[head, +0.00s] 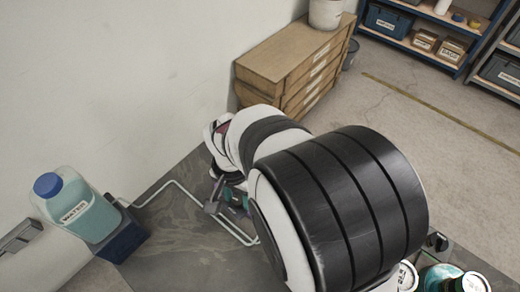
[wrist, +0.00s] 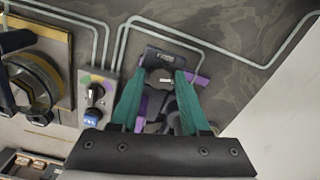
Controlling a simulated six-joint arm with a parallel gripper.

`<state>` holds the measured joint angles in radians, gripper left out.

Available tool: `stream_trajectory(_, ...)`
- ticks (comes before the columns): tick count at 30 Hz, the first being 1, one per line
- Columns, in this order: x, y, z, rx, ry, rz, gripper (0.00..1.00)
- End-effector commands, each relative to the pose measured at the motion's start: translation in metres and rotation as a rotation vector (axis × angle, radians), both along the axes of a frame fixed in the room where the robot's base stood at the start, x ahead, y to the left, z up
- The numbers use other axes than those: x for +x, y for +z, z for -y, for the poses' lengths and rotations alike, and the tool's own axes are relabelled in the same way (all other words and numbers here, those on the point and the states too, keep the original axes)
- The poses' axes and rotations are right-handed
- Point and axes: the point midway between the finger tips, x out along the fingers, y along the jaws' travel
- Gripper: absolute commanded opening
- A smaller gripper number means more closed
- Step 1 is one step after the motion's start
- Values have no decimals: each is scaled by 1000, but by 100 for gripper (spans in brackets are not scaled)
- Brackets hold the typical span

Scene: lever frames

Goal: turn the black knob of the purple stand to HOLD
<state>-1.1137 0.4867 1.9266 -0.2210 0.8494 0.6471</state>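The purple stand (wrist: 190,77) is in the wrist view, under and between my fingers, with a dark label plate (wrist: 168,57) at its far edge. The label is too small to read. A dark part with a pale mark shows between the fingers; I cannot tell clearly whether it is the black knob or where it points. My gripper (wrist: 161,73) has two teal fingers, spread apart, over the stand. I see no clear contact. In the head view my arm hides the stand and most of the gripper.
Pale pipes (wrist: 118,45) run along the dark board. A blue-capped bottle (head: 80,208) and a wooden drawer unit (head: 290,62) show in the head view.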

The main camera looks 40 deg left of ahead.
Motion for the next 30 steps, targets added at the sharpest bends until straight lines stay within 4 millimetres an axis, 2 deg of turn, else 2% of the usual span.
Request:
stream_trajectory(8,0,0,0,0,1,1,48)
stream_trajectory(11,1,7,-1,2,0,1,48)
stream_trajectory(14,1,26,-1,4,0,3,48)
stream_trajectory(21,1,101,-1,6,-1,4,48)
stream_trajectory(24,1,128,-1,5,1,3,48)
stream_trajectory(27,1,146,-1,4,1,2,48)
stream_trajectory(30,0,155,0,1,1,2,48)
